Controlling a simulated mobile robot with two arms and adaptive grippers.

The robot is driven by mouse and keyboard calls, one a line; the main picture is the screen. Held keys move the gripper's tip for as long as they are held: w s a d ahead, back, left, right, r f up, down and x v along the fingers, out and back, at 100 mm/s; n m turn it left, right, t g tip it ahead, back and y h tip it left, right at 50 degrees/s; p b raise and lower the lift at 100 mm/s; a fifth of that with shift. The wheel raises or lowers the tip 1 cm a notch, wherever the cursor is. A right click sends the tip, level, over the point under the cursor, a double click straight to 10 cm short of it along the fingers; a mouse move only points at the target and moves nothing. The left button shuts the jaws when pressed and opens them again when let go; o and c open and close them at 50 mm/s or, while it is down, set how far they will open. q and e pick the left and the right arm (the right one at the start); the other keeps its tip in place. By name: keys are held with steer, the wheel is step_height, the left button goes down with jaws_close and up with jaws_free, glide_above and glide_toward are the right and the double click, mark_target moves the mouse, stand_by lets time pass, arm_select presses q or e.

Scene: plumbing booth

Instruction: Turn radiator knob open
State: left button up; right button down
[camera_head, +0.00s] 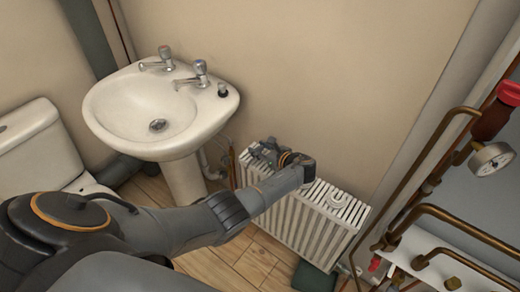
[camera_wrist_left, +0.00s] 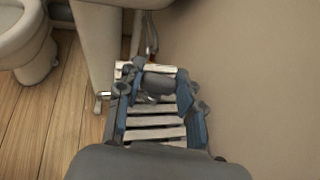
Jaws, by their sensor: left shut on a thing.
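The white ribbed radiator (camera_head: 310,225) stands low against the wall; its slatted top (camera_wrist_left: 155,133) also shows in the left wrist view. My left gripper (camera_head: 268,150) reaches over the radiator's top to its far left end. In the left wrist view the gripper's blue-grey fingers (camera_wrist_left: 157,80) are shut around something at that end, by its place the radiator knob. My right gripper is in neither view.
A white sink (camera_head: 125,110) on a pedestal stands left of the radiator, with a toilet (camera_head: 40,150) further left. Copper pipes (camera_head: 430,150), a gauge (camera_head: 491,159) and a red-handled fitting (camera_head: 494,115) are at the right. Wooden floor (camera_head: 215,265) shows in front of the radiator.

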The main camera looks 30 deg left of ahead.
arm_select(q)
steer(key=o, duration=1.2)
steer(key=shift+d, duration=0.1)
steer(key=v, duration=1.2)
steer(key=shift+r, duration=0.1)
